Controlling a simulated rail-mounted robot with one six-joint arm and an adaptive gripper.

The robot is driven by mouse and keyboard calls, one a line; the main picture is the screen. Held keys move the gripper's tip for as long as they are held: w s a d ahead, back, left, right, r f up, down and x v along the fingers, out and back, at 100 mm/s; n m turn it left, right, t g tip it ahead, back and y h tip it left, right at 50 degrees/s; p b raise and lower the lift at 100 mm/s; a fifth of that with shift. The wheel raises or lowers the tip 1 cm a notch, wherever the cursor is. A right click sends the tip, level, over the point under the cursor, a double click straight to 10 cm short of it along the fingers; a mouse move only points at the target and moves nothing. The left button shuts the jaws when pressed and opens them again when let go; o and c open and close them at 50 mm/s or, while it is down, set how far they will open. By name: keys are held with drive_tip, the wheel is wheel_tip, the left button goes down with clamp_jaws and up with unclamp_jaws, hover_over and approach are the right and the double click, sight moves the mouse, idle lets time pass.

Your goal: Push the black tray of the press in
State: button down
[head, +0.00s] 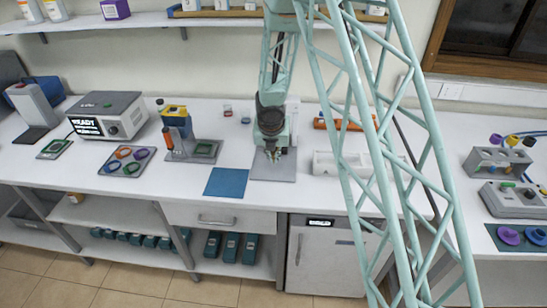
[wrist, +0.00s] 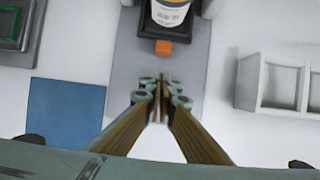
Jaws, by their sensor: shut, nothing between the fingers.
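In the wrist view, a grey base plate (wrist: 125,65) carries a grey upright part at the top, which appears to be the press. A black tray part (wrist: 146,28) shows there with an orange tab (wrist: 165,47) on its near edge. A labelled bottle (wrist: 172,12) stands over the black part, cut off by the frame top. My gripper (wrist: 160,92) is shut and empty, its fingertips in line with the orange tab and apart from it in the picture. In the head view, my gripper (head: 273,152) is over the grey plate (head: 272,173); my arm hides most of the press.
A blue mat (head: 226,182) lies left of the plate. A white divided box (head: 325,163) stands to the right, with an orange tool (head: 332,124) behind it. A blue and yellow device (head: 176,118) and a READY-display instrument (head: 105,115) stand to the left.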

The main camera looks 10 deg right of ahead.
drive_tip(key=shift+w+d+r+p, duration=0.1)
drive_tip(key=shift+w+d+p, duration=0.2)
drive_tip(key=shift+w+p, duration=0.4)
drive_tip(key=shift+w+d+r+p, duration=0.1)
drive_tip(key=shift+w+d+p, duration=0.15)
drive_tip(key=shift+w+p, duration=0.45)
drive_tip(key=shift+w, duration=0.25)
